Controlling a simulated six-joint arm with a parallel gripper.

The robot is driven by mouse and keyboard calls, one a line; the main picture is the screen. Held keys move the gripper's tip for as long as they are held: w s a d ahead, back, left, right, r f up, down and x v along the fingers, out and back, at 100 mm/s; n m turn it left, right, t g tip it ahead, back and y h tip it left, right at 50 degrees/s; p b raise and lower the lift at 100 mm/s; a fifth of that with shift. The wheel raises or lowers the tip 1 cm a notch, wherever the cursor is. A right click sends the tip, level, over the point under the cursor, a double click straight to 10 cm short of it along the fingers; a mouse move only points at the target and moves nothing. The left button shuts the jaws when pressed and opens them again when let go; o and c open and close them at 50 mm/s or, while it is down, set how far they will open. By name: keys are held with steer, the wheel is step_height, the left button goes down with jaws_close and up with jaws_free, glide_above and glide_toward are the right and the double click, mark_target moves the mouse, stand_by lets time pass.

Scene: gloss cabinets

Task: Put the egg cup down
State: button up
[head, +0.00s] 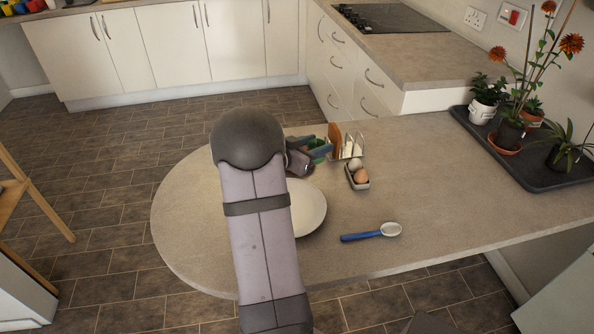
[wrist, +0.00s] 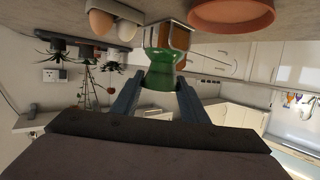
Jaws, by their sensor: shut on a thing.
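My gripper (head: 322,150) is over the far side of the round-ended table, left of the toast rack. It is shut on the green egg cup (wrist: 160,70), which sits between the two blue-grey fingers in the wrist view. The wrist view is upside down, with the tabletop along its top. In the head view the egg cup (head: 317,144) is a small green patch, partly hidden by the fingers. I cannot tell whether it touches the tabletop (head: 430,165).
A toast rack (head: 346,149) stands right beside my gripper. A small tray (head: 359,186) with eggs is nearer. A white plate (head: 310,208) is partly behind my arm. A blue-handled spoon (head: 365,236) lies right. A terracotta dish (wrist: 230,14) shows in the wrist view. The table's right middle is clear.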

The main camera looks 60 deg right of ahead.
steer(key=w+d+r+n+t, duration=0.2)
steer(key=w+d+t, duration=0.1)
steer(key=w, duration=0.5)
steer(key=shift+w+r+n+t, duration=0.25)
steer(key=shift+n+t, duration=0.05)
steer(key=shift+f, duration=5)
steer(key=shift+f+b, duration=0.1)
steer(key=shift+b, duration=0.25)
steer(key=o, duration=1.3)
steer(key=shift+o, duration=0.2)
